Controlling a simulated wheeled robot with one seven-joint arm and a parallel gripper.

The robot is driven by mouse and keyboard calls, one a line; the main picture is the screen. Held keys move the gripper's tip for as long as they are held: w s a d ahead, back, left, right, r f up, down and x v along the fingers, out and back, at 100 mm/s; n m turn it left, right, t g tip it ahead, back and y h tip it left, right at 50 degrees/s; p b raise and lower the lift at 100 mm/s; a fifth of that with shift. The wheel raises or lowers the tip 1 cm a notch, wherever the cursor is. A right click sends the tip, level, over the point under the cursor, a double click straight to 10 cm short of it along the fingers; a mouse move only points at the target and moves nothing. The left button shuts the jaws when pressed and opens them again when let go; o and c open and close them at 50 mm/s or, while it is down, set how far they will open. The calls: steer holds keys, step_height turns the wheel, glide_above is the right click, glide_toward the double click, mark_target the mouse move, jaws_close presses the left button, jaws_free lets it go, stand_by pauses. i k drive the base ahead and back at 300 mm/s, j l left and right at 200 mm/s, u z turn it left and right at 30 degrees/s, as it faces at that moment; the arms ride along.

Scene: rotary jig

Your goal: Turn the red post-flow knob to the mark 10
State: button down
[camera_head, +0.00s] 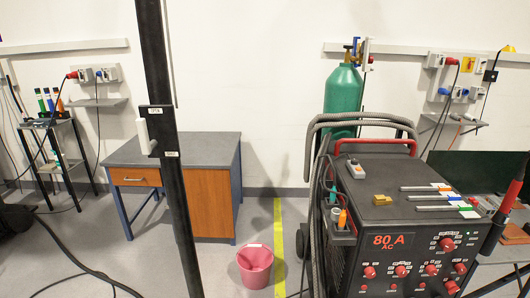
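The welding machine (390,165) is a black box at the right, marked "80 A AC" in red on its front. Several red knobs sit on its front panel: an upper one (447,244), a left one (369,272), middle ones (401,270) and (432,269), a right one (460,268) and a low one (451,287). The labels and scale marks are too small to read, so I cannot tell which knob is post-flow or where any points. My gripper is not in view.
A black upright post (165,110) stands in the left foreground. A pink bucket (255,266) sits on the floor by a yellow line (279,235). A green gas cylinder (342,98) stands behind the machine. A desk (205,147) is by the wall. Colour-marked rods (430,198) lie on the machine top.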

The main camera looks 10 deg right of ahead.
mark_target(431, 270)
steer(key=z, duration=1.65)
steer(key=i+u, duration=0.2)
steer(key=u, duration=0.2)
steer(key=i+l+u, duration=0.1)
steer(key=u, duration=0.3)
steer(key=i+l+u, duration=0.15)
steer(key=u, duration=0.25)
